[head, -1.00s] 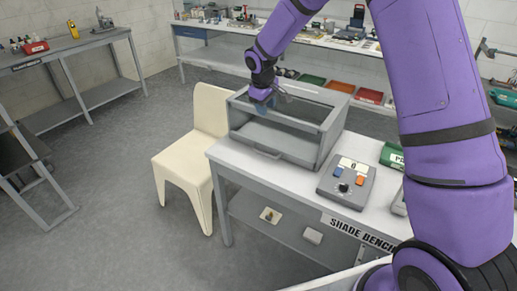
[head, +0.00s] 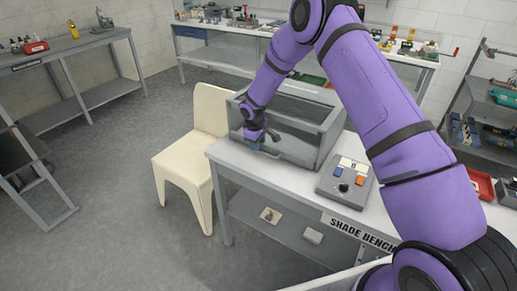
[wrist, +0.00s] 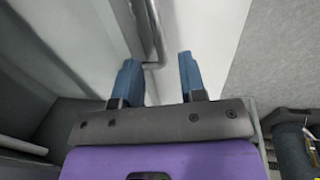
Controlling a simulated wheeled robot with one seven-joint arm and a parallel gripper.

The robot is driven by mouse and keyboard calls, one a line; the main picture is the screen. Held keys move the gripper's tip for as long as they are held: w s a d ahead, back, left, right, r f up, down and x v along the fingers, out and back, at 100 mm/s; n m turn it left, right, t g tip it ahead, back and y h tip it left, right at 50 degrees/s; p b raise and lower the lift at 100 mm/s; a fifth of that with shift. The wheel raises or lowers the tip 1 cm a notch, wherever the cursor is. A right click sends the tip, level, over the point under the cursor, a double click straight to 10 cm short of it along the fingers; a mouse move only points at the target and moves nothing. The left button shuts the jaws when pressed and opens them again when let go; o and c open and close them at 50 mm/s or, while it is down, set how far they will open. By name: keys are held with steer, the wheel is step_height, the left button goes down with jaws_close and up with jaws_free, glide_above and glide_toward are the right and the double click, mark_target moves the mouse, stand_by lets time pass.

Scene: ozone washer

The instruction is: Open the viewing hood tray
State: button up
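The viewing hood (head: 318,137) is a grey box with a dark window in its top, standing on the bench. Its tray (head: 290,146) is the grey front part, with a bar handle (head: 268,153) low on the front. My gripper (head: 262,141) is at the tray's front, close to the handle, and partly covers it. In the wrist view my gripper (wrist: 160,66) shows two blue fingers set apart with nothing clamped. A grey bar (wrist: 151,30), apparently the handle, ends near the gap between the fingertips. Contact cannot be told.
A cream chair (head: 190,160) stands close to the bench's left side. Open floor (head: 110,180) lies further left.

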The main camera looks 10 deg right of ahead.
steer(key=shift+w+d+f, duration=0.15)
steer(key=shift+f, duration=0.7)
steer(key=shift+w+d+f, duration=0.1)
steer(key=shift+f, duration=0.75)
jaws_close()
